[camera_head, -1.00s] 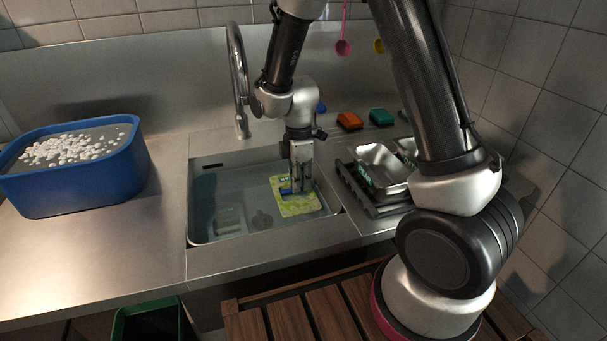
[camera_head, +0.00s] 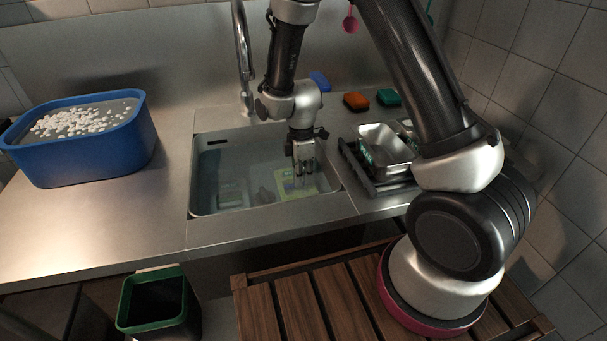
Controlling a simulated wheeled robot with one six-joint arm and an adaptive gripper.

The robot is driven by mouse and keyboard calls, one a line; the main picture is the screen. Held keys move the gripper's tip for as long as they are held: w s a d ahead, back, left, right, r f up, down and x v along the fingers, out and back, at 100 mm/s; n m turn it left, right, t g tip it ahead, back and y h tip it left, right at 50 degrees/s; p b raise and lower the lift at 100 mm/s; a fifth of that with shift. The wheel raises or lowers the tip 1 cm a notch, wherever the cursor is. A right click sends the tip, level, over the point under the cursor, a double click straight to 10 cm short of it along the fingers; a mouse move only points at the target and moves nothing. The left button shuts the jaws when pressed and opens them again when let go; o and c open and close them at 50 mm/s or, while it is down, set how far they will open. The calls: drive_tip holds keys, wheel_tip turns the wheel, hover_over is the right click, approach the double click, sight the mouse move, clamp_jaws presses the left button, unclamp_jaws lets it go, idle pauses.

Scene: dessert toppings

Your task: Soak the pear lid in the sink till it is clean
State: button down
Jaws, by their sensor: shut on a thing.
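The pear lid (camera_head: 287,188) is a flat yellow-green piece inside the sink (camera_head: 203,168), towards its right side. My gripper (camera_head: 303,180) points down into the basin and is shut on the lid. The lid looks dim and partly covered by the fingers, and it appears to be under the water. I cannot make out any dirt on it.
Another small greenish item (camera_head: 230,196) lies in the sink on the left. A faucet (camera_head: 243,60) stands behind. A dark rack with metal pans (camera_head: 383,150) is close on the right. A blue tub (camera_head: 85,155) with white pieces stands left. A green bin (camera_head: 155,300) is below the counter.

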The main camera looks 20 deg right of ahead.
drive_tip(key=c, duration=1.4)
unclamp_jaws()
drive_tip(key=shift+c, duration=0.2)
drive_tip(key=shift+r, duration=0.1)
wheel_tip(320, 180, up, 16)
